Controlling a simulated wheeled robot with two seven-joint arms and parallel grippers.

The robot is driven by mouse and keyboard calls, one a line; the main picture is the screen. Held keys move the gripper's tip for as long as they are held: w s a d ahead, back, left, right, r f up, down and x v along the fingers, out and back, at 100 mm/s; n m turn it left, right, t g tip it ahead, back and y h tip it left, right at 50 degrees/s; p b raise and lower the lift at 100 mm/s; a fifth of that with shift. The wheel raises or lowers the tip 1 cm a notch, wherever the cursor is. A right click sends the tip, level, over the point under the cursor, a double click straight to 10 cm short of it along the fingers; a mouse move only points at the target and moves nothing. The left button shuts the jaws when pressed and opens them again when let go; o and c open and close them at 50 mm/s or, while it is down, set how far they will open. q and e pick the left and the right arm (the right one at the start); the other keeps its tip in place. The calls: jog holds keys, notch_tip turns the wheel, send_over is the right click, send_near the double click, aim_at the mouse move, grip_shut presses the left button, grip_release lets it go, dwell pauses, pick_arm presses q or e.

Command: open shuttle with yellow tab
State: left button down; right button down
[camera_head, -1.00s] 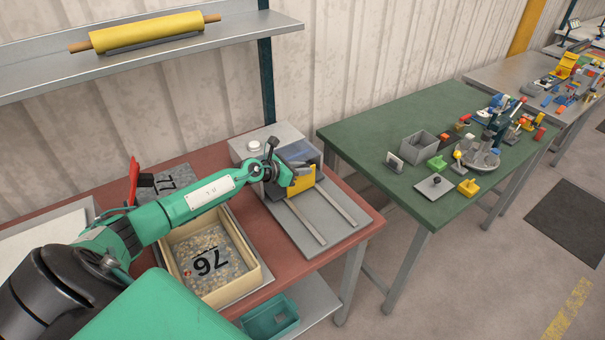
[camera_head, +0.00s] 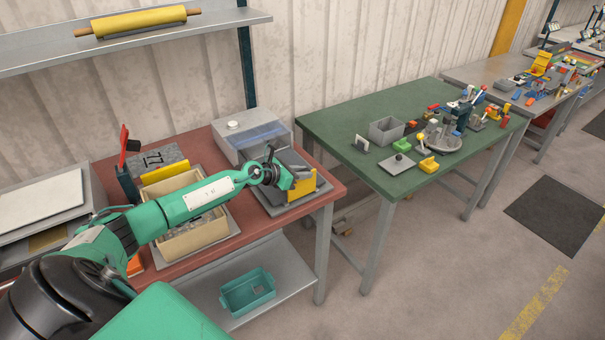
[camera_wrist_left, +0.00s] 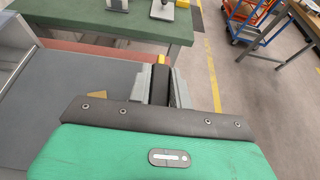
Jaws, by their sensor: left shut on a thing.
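The shuttle (camera_head: 292,158) is a dark grey block on a grey rail base (camera_head: 272,208), with an upright yellow tab (camera_head: 303,185) on its front right side. It stands apart from the grey housing (camera_head: 228,135) with the bluish clear window, toward the table's front edge. My left gripper (camera_head: 284,179) is shut at the shuttle, beside the yellow tab, and partly hides it. In the left wrist view, the fingers (camera_wrist_left: 160,88) close around a dark upright piece, with a bit of yellow (camera_wrist_left: 162,60) just beyond. My right gripper is out of view.
A tan bin (camera_head: 190,242) stands left of the rail base, under my left arm. A teal bin (camera_head: 247,291) sits on the lower shelf. The green table (camera_head: 340,125) with small parts stands to the right, across a gap. Floor beyond the front edge is open.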

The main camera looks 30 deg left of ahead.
pick_arm(q)
jog(key=shift+d+r, duration=0.1)
jog(key=c, duration=1.3)
grip_release()
jog(key=shift+s+a, duration=0.25)
jog(key=shift+s, duration=0.05)
jog(key=shift+b+v, duration=2.5)
jog(key=shift+v, duration=4)
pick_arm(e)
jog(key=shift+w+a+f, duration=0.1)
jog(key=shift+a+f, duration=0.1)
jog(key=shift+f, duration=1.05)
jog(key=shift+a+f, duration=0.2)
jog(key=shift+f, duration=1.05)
